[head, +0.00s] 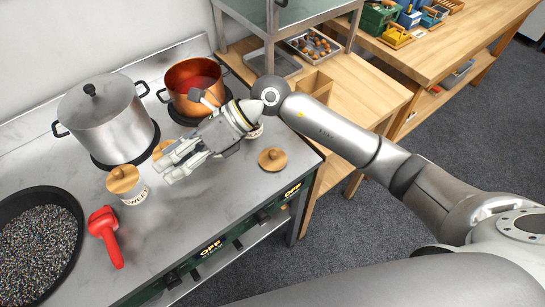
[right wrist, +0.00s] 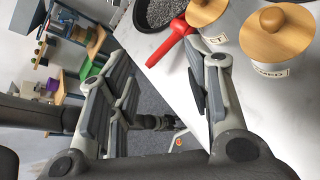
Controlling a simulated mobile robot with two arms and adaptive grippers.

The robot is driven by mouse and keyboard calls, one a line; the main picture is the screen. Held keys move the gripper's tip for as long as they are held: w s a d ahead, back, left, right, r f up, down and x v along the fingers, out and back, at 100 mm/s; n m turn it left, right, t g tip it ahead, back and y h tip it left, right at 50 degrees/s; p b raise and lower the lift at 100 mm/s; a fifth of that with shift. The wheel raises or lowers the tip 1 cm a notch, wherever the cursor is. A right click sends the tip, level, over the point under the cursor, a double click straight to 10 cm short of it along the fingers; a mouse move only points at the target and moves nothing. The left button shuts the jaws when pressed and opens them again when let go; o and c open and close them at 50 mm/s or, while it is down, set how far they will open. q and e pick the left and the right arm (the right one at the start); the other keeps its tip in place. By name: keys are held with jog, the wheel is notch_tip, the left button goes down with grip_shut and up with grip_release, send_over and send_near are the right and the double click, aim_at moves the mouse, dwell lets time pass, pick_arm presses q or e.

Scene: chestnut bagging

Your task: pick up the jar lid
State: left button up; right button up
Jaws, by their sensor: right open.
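My right gripper (head: 178,162) is open and empty, held above the counter between the jars. A white labelled jar (head: 136,196) with a round wooden knobbed lid (head: 122,180) stands left of its fingertips. A second wooden lid (head: 160,149) shows partly behind the gripper. A third wooden lid (head: 272,159) lies on the counter near its right front corner. A pale jar (head: 255,132) is mostly hidden by my right wrist. In the right wrist view, two lidded jars, with a near lid (right wrist: 276,38) and a farther lid (right wrist: 207,10), stand right of the open fingers (right wrist: 160,80).
A steel pot (head: 105,118) and a copper pot (head: 193,83) stand at the back. A black pan of dark grains (head: 76,222) and a red-handled tool (head: 105,236) lie left. A wooden table (head: 375,98) stands right. The counter's front middle is clear.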

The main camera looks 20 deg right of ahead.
jog(key=w+d+f+n+h, duration=0.1)
jog(key=w+d+f+h, duration=0.4)
jog(key=d, duration=0.4)
jog(key=h+p, duration=0.1)
jog(key=h, duration=0.7)
send_over(272, 151)
jog(key=shift+t, duration=0.4)
notch_tip(272, 151, down, 6)
jog(key=shift+r, duration=0.1)
jog(key=shift+f, duration=0.35)
jog(key=shift+s+f+p, duration=0.1)
jog(key=shift+f+p, duration=0.5)
jog(key=shift+p, duration=0.2)
notch_tip(272, 151, down, 4)
jog(key=shift+r+p, duration=0.2)
jog(key=shift+p, duration=0.55)
jog(key=shift+d+f, duration=0.1)
jog(key=shift+f, duration=0.25)
jog(key=shift+c, duration=0.4)
